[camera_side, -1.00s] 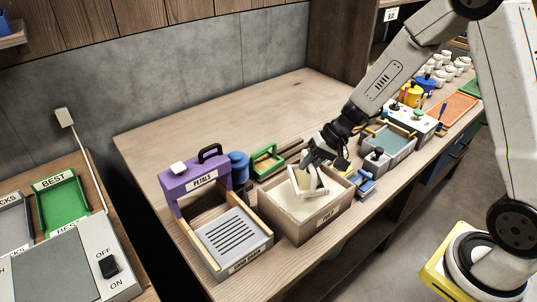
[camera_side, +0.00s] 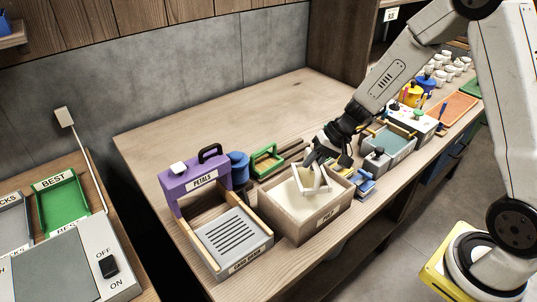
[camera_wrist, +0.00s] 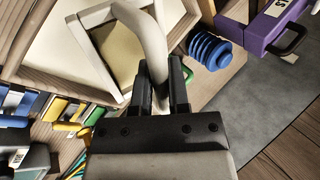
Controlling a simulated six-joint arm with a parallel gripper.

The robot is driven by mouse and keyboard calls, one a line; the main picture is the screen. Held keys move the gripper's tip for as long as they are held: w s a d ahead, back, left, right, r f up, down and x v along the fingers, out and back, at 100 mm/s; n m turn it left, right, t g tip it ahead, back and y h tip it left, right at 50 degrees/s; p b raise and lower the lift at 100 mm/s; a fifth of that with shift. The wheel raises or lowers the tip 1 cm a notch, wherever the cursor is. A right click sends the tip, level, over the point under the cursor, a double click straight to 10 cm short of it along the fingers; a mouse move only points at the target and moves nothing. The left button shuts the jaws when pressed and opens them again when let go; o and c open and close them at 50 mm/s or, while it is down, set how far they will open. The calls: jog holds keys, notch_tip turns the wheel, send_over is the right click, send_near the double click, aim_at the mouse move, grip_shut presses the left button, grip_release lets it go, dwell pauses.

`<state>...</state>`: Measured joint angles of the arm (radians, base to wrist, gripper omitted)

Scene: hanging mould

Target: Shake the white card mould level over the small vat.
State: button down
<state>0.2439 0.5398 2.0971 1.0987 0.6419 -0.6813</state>
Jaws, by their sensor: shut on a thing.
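My gripper (camera_side: 311,161) is shut on the handle of the white card mould (camera_side: 315,191) and holds it above the small vat (camera_side: 322,222). The vat is a square wooden box with pale content and a label on its front. The mould looks tilted in the side view. In the wrist view the mould's white frame (camera_wrist: 72,42) surrounds a beige face, and its curved handle runs between the jaws (camera_wrist: 163,88). The frame hides part of the vat in the wrist view. I cannot tell the exact gap between mould and vat.
A drain tray (camera_side: 232,238) with a slotted grey plate stands left of the vat. A blue-grey basin (camera_side: 392,146) stands to the right. The back left of the bench is clear.

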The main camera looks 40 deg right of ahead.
aim_at(308, 181)
jog(key=shift+d, duration=0.5)
jog(key=shift+a, duration=0.95)
jog(key=shift+r, duration=0.1)
jog(key=shift+r, duration=1.95)
